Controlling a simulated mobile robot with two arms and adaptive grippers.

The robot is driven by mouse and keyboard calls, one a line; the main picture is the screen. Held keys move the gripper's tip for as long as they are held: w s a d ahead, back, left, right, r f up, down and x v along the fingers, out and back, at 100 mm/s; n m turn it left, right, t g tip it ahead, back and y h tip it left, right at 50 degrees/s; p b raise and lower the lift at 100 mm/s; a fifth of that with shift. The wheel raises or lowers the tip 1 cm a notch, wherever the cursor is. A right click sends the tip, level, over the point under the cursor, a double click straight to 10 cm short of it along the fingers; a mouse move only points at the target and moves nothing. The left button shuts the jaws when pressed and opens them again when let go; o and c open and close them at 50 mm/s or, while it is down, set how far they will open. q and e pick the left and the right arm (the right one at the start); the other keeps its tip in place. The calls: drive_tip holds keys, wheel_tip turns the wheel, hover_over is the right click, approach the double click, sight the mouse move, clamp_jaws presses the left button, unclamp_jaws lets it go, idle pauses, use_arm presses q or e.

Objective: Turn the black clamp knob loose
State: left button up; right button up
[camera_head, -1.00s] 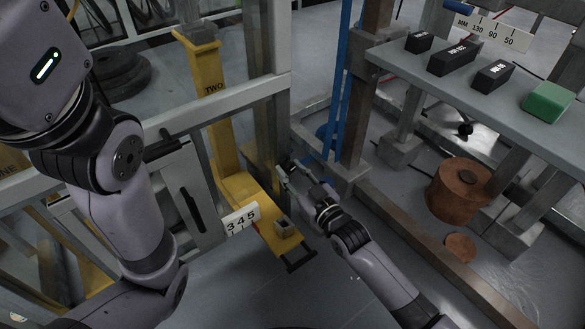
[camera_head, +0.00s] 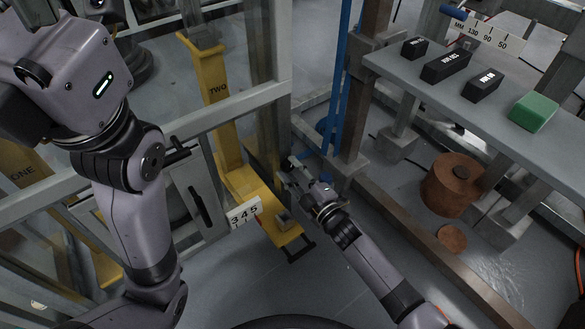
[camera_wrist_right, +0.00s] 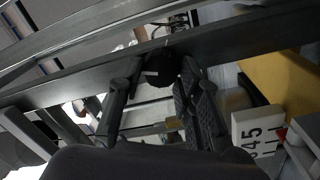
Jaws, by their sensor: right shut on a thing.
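The black clamp knob (camera_wrist_right: 162,70), with a small white mark, shows in the right wrist view against a dark metal bar (camera_wrist_right: 70,84). My right gripper (camera_wrist_right: 160,82) has one finger on each side of the knob and is shut on it. In the head view my right gripper (camera_head: 287,170) is small, beside the yellow upright marked TWO (camera_head: 217,90); there I cannot make out the knob. My left arm rises at the left of the head view, but its fingers are not seen.
A white scale plate reading 345 (camera_head: 243,213) stands by the yellow foot (camera_head: 262,205). A grey shelf (camera_head: 400,70) at the right holds black blocks (camera_head: 446,66) and a green block (camera_head: 533,111). A rusty cylinder (camera_head: 452,185) stands below. Grey frame bars lie close around my right gripper.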

drive_tip(key=shift+f+n, duration=0.15)
drive_tip(key=shift+n, duration=1.85)
drive_tip(key=o, duration=1.1)
drive_tip(key=shift+o, duration=0.2)
drive_tip(key=v, duration=1.2)
